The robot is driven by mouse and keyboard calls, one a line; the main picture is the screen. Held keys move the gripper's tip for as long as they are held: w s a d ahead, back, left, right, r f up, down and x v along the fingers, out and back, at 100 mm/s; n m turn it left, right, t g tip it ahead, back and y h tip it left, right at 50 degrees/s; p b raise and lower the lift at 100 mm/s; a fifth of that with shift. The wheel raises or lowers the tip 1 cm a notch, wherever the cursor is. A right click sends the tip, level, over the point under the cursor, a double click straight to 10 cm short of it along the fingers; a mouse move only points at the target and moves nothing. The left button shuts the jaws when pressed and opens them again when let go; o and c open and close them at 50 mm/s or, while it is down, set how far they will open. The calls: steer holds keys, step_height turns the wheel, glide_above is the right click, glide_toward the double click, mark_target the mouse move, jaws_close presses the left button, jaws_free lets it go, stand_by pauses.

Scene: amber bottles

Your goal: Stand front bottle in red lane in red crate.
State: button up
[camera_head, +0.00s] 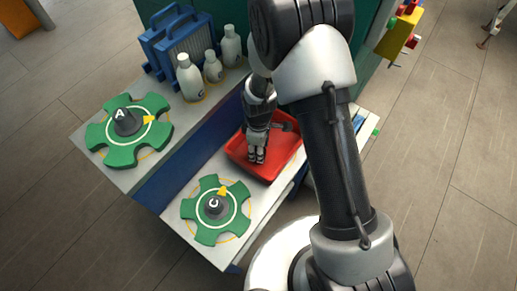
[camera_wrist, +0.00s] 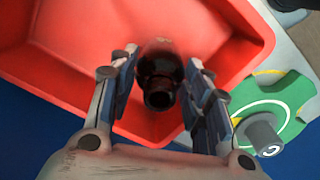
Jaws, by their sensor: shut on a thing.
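The red crate (camera_wrist: 235,30) fills much of the wrist view, and it also shows in the head view (camera_head: 236,150) on the lower shelf. My gripper (camera_wrist: 160,95) is over the crate and shut on a dark amber bottle (camera_wrist: 158,68). The bottle is between the two fingers, with its open neck toward the wrist camera. The bottle is inside the crate's outline; I cannot tell whether its base touches the crate floor. In the head view my gripper (camera_head: 257,156) hides the bottle. No lane marking can be made out.
A green star wheel marked C (camera_head: 214,206) lies left of the crate on the same shelf. Another marked A (camera_head: 126,122) lies on the upper shelf. Several white bottles (camera_head: 189,80) and a blue rack (camera_head: 180,45) stand at the back.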

steer(key=o, duration=1.1)
steer(key=shift+f, duration=0.2)
